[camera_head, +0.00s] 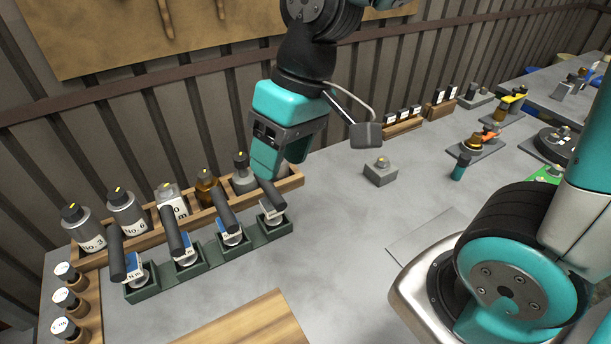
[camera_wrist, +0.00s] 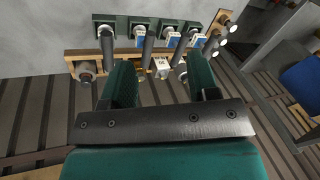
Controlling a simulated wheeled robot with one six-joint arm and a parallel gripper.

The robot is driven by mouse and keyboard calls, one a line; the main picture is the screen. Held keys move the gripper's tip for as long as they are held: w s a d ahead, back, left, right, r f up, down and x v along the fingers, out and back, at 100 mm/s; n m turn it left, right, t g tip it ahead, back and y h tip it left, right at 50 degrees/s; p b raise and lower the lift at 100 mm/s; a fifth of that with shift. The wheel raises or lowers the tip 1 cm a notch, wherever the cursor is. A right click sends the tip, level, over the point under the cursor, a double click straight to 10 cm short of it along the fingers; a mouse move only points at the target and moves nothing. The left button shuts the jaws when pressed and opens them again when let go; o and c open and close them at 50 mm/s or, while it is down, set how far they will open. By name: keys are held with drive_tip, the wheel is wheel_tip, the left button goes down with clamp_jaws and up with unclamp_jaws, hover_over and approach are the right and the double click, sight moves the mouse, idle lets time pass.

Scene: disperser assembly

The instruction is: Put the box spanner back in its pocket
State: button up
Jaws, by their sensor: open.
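A dark green rack (camera_head: 215,254) of pockets stands on the bench. Each pocket holds a tool with a dark cylindrical handle, a pale round base and a label, such as the leftmost tool (camera_head: 117,252) and the rightmost tool (camera_head: 269,196). I cannot tell which, if any, is the box spanner. My gripper (camera_head: 281,170) is open above the rack's right end, close to the rightmost handle. In the wrist view the spread fingers of my gripper (camera_wrist: 161,72) have nothing clamped between them. The rack's pockets also show beyond them, as with this pocket (camera_wrist: 107,27).
A wooden rack (camera_head: 140,236) with several labelled bottles runs behind the green rack. A grey block (camera_head: 380,172) sits right of my gripper. A wooden board (camera_head: 240,325) lies in front.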

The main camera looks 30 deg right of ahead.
drive_tip(key=s+n+b, duration=0.1)
drive_tip(key=s+n, duration=0.1)
drive_tip(key=s, duration=0.6)
drive_tip(key=shift+s+a+r+y, duration=0.15)
drive_tip(key=shift+a+r+y, duration=0.15)
drive_tip(key=shift+a, duration=0.05)
idle(0.4)
